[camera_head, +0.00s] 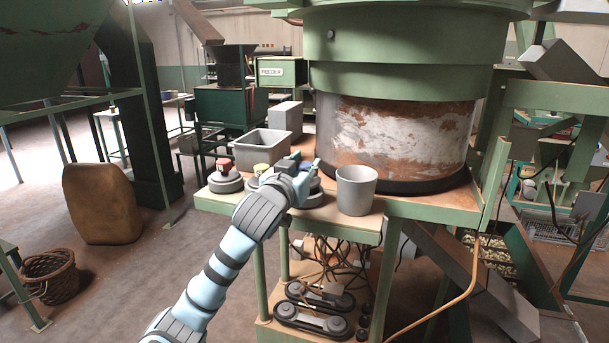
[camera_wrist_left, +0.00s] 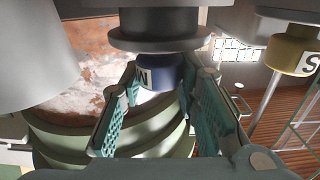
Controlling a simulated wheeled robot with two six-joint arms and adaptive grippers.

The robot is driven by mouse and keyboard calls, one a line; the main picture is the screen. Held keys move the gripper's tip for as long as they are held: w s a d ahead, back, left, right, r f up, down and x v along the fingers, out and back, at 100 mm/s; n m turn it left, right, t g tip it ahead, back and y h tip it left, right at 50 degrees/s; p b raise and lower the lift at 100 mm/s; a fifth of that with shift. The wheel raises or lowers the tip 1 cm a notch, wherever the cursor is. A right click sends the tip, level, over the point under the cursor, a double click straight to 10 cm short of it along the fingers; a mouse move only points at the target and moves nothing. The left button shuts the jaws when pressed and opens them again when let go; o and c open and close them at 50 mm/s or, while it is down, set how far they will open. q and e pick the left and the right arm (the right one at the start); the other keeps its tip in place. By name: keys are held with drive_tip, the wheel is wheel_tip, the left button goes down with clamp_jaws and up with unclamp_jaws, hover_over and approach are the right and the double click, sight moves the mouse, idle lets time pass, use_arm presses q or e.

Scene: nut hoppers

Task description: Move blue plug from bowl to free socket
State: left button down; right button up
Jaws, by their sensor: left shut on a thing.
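That view looks upside down. The plug is at a round grey socket base (camera_wrist_left: 160,28); I cannot tell if it is fully seated. In the head view my left gripper (camera_head: 307,178) is over the rightmost socket, and the arm hides much of it and the plug. The light grey bowl (camera_head: 356,192) stands just right of the gripper. My right gripper is out of view.
A red plug (camera_head: 224,165) and a yellow plug (camera_head: 261,169) sit on round bases to the left; the yellow one, marked S, also shows in the left wrist view (camera_wrist_left: 292,50). A grey bin (camera_head: 263,146) stands behind. The large rusty drum (camera_head: 400,140) rises behind the bowl.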

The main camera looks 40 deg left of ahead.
use_arm(q)
drive_tip(key=shift+f, duration=0.75)
drive_tip(key=shift+f, duration=0.15)
drive_tip(key=c, duration=1.2)
unclamp_jaws()
drive_tip(key=shift+d, duration=0.1)
drive_tip(key=shift+s, duration=0.1)
drive_tip(key=b+v, duration=0.9)
drive_tip(key=v, duration=0.2)
drive_tip(key=shift+s+d, duration=0.2)
drive_tip(key=shift+s, duration=0.05)
